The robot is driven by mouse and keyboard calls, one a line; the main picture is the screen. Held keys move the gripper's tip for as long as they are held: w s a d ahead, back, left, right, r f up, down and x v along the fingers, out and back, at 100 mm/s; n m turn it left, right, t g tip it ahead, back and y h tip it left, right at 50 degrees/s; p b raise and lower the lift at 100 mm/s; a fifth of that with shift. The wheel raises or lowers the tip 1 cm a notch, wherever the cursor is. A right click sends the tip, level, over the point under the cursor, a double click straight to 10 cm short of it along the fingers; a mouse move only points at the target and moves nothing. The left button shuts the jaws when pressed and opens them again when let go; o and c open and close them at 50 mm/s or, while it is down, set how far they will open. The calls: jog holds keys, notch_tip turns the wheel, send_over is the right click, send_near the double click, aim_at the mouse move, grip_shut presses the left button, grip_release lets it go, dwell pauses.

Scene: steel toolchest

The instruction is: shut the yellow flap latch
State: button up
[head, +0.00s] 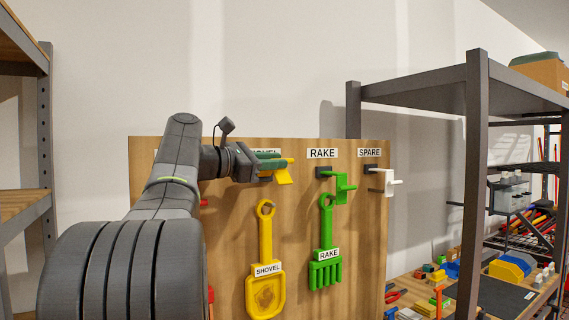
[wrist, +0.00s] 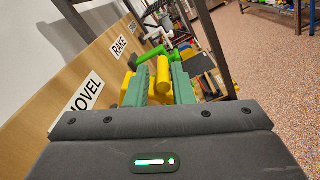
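The yellow flap latch (head: 284,177) is on the wooden board under the SHOVEL label, partly hidden by my gripper. Its yellow parts stick out beyond my fingertips, and one part slants downward. My gripper (head: 272,163), with green fingers, reaches in from the left at the latch. In the wrist view my fingers (wrist: 160,85) stand apart with an upright yellow piece (wrist: 163,74) between them. Whether they press on it cannot be told. A yellow shovel (head: 265,235) hangs below the latch; its hook is hidden.
A green latch (head: 342,187) with a green rake (head: 326,235) hangs to the right, under RAKE. A white latch (head: 385,180) is under SPARE. A grey steel rack (head: 477,180) stands right of the board (head: 365,260). Open space lies in front of the board.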

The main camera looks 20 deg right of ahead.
jog(key=s+a+b, duration=0.1)
jog(key=a, duration=0.9)
jog(key=shift+s, duration=0.25)
